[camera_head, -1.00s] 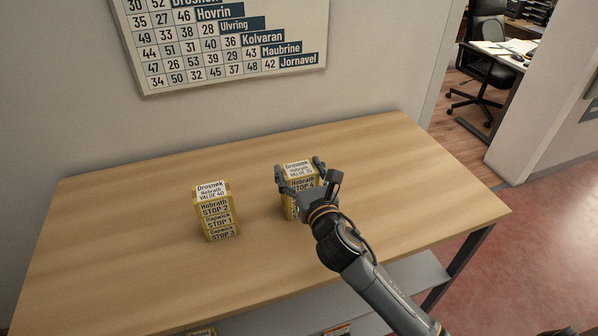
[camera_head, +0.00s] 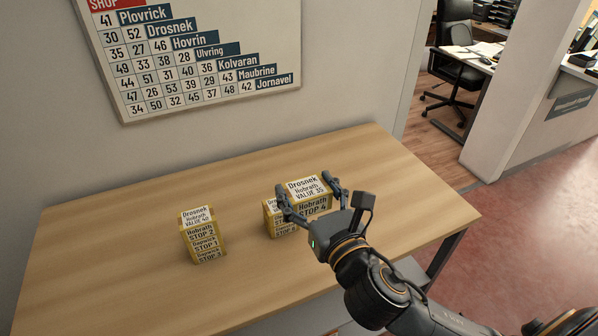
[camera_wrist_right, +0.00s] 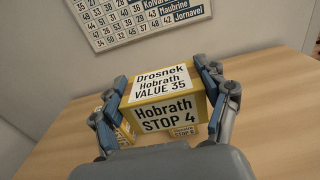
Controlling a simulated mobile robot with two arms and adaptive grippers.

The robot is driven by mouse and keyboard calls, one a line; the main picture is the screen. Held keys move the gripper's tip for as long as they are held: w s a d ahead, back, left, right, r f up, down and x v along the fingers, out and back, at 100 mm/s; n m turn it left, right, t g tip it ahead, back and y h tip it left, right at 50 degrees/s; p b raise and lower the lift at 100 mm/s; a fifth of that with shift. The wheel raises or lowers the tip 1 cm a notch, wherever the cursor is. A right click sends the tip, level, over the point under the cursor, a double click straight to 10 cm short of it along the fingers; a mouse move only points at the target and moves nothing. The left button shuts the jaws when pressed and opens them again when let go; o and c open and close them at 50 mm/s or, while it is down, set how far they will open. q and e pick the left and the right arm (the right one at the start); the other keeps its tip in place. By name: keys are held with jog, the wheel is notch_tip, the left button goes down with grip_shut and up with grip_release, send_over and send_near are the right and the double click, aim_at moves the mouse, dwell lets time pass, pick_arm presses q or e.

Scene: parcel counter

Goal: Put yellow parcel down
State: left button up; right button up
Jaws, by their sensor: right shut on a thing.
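My right gripper (camera_head: 305,184) is shut on a yellow parcel (camera_head: 312,201) with white labels reading Drosnek, Hobrath, VALUE 35, STOP 4. Its fingers grip the parcel's left and right sides, also in the right wrist view (camera_wrist_right: 165,88). The held parcel looks upright and raised above the table (camera_head: 120,275). Another yellow parcel (camera_head: 270,214) shows behind and below it, mostly hidden; whether the two touch I cannot tell. My left gripper is not in view.
A third yellow parcel (camera_head: 203,236), labelled VALUE 40, stands upright on the table to the left. The table is bare on the far left and on the right (camera_head: 410,195). A number board (camera_head: 190,55) hangs on the wall behind.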

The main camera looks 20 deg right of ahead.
jog(key=shift+s+r, duration=0.1)
jog(key=shift+s, duration=0.1)
jog(key=s+d+f, duration=0.1)
jog(key=s+f, duration=0.7)
jog(key=f, duration=0.1)
jog(key=shift+s+f+h, duration=0.2)
jog(key=shift+h, duration=0.1)
